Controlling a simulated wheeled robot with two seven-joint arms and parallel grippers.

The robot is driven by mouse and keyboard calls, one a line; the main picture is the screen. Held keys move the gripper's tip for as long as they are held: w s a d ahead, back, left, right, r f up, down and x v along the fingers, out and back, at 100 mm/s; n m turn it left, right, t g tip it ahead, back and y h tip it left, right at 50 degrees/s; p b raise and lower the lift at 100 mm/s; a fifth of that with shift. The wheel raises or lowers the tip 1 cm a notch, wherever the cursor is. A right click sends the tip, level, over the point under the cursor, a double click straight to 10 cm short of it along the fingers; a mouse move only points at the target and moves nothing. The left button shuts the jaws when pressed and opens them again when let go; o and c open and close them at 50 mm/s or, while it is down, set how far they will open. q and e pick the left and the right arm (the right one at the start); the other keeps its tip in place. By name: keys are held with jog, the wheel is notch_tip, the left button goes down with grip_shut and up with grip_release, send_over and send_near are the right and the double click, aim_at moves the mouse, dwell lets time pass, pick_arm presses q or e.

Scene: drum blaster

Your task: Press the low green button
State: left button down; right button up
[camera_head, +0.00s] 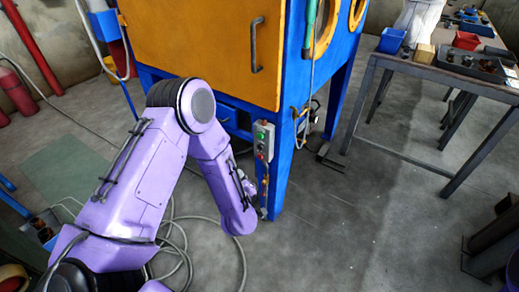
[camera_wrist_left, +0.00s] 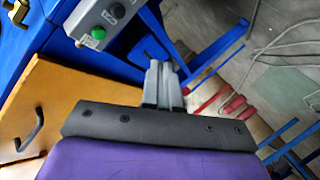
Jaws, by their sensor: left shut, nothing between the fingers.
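The grey control box (camera_head: 264,142) is fixed on the blue front leg of the blasting cabinet. My right gripper is out of view.
The cabinet's orange door (camera_head: 205,40) with its handle is above the box. Hoses (camera_head: 185,245) lie loose on the floor near my left arm. A metal table (camera_head: 440,75) with bins stands at the right.

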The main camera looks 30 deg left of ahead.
pick_arm(q)
jog(key=w+a+r+n+y+b, duration=0.1)
jog(key=w+a+r+n+y, duration=0.1)
jog(key=w+r+n, duration=0.1)
jog(key=shift+w+a+r+n+t+y, duration=0.3)
jog(key=shift+w+r+t+y, duration=0.1)
jog(key=shift+w+r, duration=0.15)
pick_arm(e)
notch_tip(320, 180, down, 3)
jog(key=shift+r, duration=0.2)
pick_arm(q)
jog(key=b, duration=0.4)
send_near(256, 142)
jog(key=a+r, duration=0.4)
jog(key=shift+w+d+r, duration=0.1)
jog(key=shift+w, duration=0.3)
jog(key=shift+w+d+r, duration=0.1)
jog(key=shift+w, duration=0.35)
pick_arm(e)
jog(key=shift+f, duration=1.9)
pick_arm(q)
jog(key=shift+w, duration=0.1)
jog(key=shift+w, duration=0.3)
